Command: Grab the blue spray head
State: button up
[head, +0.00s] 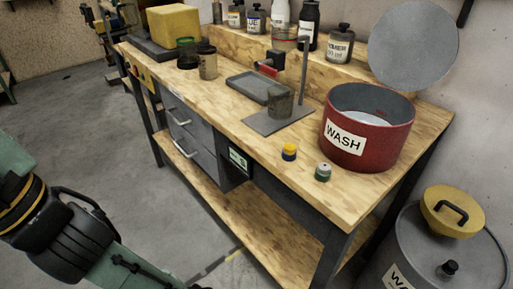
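No thing that I can surely call a blue spray head shows in the head view. The nearest match is a small yellow and dark blue piece (289,152) standing near the front edge of the wooden workbench (232,119). A small green piece with a pale top (323,172) stands to its right, apart from it. Both are too small to tell exactly what they are. My green and black arm crosses the lower left, off the bench. My gripper is out of the picture.
A red WASH tub (368,129) stands at the bench's right end, its round grey lid raised behind. A grey stand (280,117), a shallow tray (260,85), jars and bottles occupy the back. A grey drum (445,250) stands on the floor at lower right.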

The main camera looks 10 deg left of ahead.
aim_at(290, 152)
jog(key=j+u, duration=0.1)
jog(key=j, duration=0.6)
jog(key=i+j+u, duration=0.15)
jog(key=j, duration=0.6)
jog(key=k, duration=0.05)
